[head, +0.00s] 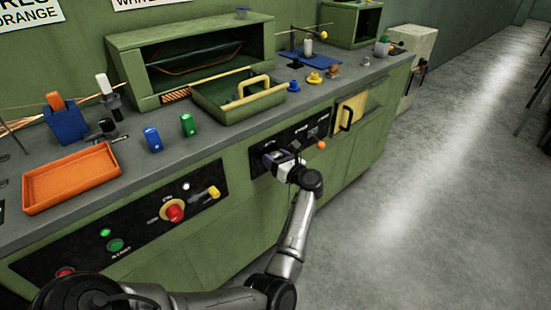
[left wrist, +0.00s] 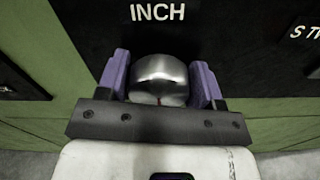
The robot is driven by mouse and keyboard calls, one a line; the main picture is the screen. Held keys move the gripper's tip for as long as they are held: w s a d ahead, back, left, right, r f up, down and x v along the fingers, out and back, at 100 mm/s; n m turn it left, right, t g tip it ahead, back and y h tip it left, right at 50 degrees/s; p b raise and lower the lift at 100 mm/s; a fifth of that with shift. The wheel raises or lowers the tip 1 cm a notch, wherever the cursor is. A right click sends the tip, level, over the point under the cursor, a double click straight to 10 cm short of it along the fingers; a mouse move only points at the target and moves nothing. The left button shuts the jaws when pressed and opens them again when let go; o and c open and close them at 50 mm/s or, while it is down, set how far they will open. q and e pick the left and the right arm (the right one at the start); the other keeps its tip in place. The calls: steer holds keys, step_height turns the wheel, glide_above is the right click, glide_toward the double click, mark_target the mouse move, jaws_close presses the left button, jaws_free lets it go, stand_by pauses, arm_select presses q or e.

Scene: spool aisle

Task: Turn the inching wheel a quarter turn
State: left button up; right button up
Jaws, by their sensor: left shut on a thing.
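The inching wheel (left wrist: 160,76) shows in the left wrist view as a shiny, rounded metal knob under the label INCH on a black panel. My left gripper (head: 272,157) reaches the front panel of the green bench. Its two purple fingers stand on either side of the wheel, shut on it. The wheel's turn angle cannot be read. My right gripper is not in view.
An orange knob (head: 321,145) and a yellow door with a black handle (head: 345,118) lie right of my gripper. A red knob (head: 174,211) is on the left panel. On the bench stand an orange tray (head: 72,178) and a green tray (head: 212,113). The floor at right is clear.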

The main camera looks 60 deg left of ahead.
arm_select(q)
steer(key=shift+c, duration=1.2)
steer(key=shift+w+r+m+p, duration=0.1)
steer(key=shift+r+m+p, duration=0.1)
steer(key=shift+m+p, duration=1.1)
steer(key=m+p, duration=0.2)
steer(key=shift+p, duration=0.35)
steer(key=m+p, duration=0.3)
steer(key=m, duration=0.1)
steer(key=shift+w+f, duration=0.1)
steer(key=m+p, duration=0.3)
steer(key=m, duration=0.2)
steer(key=shift+f+m, duration=0.15)
steer(key=shift+m, duration=0.15)
steer(key=m+p, duration=0.2)
steer(key=m, duration=0.1)
steer(key=shift+f, duration=0.1)
steer(key=shift+f+m+p, duration=0.1)
steer(key=shift+m+p, duration=0.25)
steer(key=shift+m, duration=0.45)
